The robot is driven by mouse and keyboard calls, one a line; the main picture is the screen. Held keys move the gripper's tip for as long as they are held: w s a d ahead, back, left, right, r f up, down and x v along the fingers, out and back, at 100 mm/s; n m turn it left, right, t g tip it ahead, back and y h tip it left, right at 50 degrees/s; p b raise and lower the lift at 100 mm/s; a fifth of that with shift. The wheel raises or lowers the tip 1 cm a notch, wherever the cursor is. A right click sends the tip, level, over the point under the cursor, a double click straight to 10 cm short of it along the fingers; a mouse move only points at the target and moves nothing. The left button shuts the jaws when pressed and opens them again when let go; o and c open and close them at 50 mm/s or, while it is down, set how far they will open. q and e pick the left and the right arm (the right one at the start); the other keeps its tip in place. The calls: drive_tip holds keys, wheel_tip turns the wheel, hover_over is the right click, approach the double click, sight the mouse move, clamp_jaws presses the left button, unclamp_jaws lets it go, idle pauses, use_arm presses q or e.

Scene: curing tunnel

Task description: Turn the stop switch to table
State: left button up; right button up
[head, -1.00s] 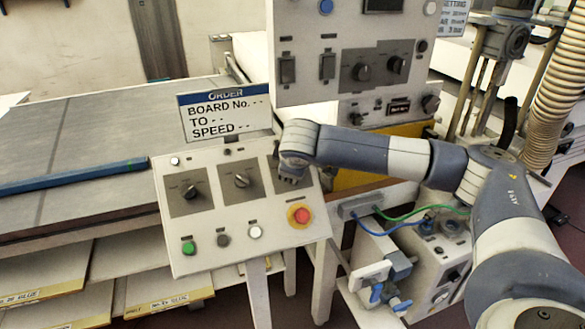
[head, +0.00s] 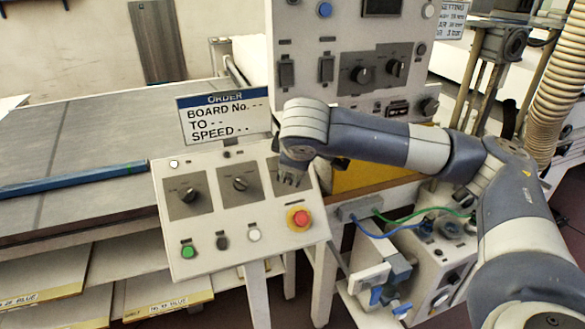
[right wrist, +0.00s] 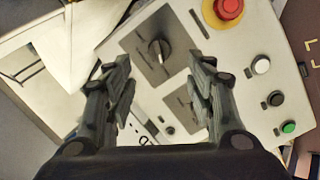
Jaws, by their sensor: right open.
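The sloping control panel (head: 210,222) carries three rotary switches on grey plates: a left one (head: 189,194), a middle one (head: 240,183) and a right one whose knob is hidden in the head view. My right gripper (head: 291,181) is over the right plate. In the right wrist view this right-hand switch knob (right wrist: 158,50) shows between the spread fingers of my right gripper (right wrist: 161,62), which are open and empty. I cannot tell whether they touch it. The switch labels are too small to read. My left gripper is not in view.
A red mushroom button (head: 301,218) on a yellow ring sits just below the right plate. Green (head: 188,248), black (head: 222,241) and white (head: 254,234) buttons line the lower edge. An order sign (head: 224,116) stands behind. An upright switch cabinet (head: 350,28) rises beyond my right arm.

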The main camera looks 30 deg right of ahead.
drive_tip(key=shift+v, duration=1.35)
